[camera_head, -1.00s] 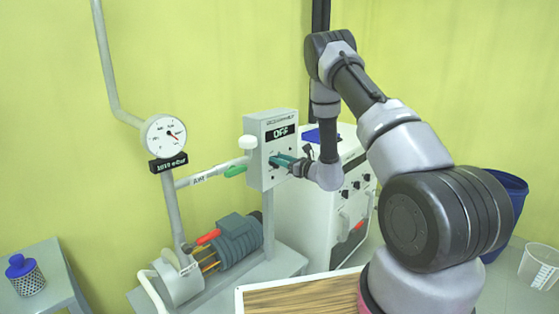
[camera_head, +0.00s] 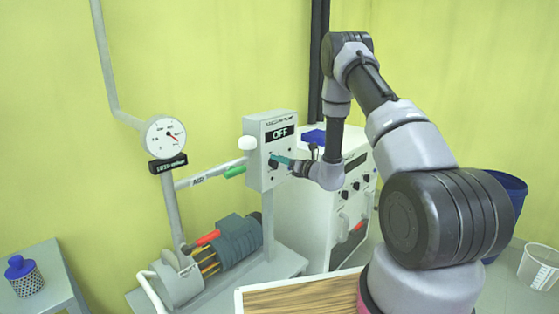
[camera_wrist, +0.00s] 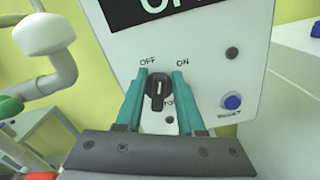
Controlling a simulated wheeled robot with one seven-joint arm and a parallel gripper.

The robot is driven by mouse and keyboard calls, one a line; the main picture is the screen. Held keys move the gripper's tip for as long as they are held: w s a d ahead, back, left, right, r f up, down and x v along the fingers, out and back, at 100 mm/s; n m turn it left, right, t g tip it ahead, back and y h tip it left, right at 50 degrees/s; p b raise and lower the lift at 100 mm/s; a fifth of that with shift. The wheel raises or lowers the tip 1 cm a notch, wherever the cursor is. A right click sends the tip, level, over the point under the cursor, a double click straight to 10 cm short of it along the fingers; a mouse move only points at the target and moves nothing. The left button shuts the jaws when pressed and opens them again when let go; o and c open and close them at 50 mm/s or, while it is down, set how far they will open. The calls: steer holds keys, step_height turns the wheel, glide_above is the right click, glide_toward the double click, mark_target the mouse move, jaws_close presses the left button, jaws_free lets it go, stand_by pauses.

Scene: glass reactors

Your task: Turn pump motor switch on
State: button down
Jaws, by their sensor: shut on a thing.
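The pump control box (camera_head: 258,178) is a light grey panel on a post, with a black display reading OFF (camera_head: 280,132). In the wrist view its face (camera_wrist: 215,60) carries a black rotary switch (camera_wrist: 157,92) between the labels OFF and ON. The switch's pale mark looks roughly upright. My gripper (camera_head: 281,161) is at the panel's front, and in the wrist view its teal fingers (camera_wrist: 156,85) stand on either side of the switch, shut on it. The grip contact at the finger sides is partly hidden.
A blue button (camera_wrist: 231,102) sits right of the switch. The pump motor (camera_head: 238,240) stands below the box, with a gauge (camera_head: 163,137) to the left. A white cabinet (camera_head: 315,235) is close behind my gripper. A wooden-topped table (camera_head: 290,297) is in front.

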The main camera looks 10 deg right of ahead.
steer(key=shift+d+f+m, duration=0.1)
steer(key=shift+f+m, duration=0.2)
steer(key=shift+m, duration=0.95)
steer(key=shift+d+f+m, duration=0.1)
steer(key=shift+f+m, duration=0.15)
steer(key=shift+m, duration=1.05)
steer(key=shift+d+f+m, duration=0.1)
steer(key=shift+f+m, duration=0.2)
steer(key=shift+m, duration=0.95)
steer(key=c, duration=0.8)
jaws_free()
steer(key=shift+w+r, duration=0.2)
steer(key=shift+d, duration=0.15)
steer(key=v, duration=1)
steer(key=shift+s+d, duration=0.15)
steer(key=shift+s, duration=0.2)
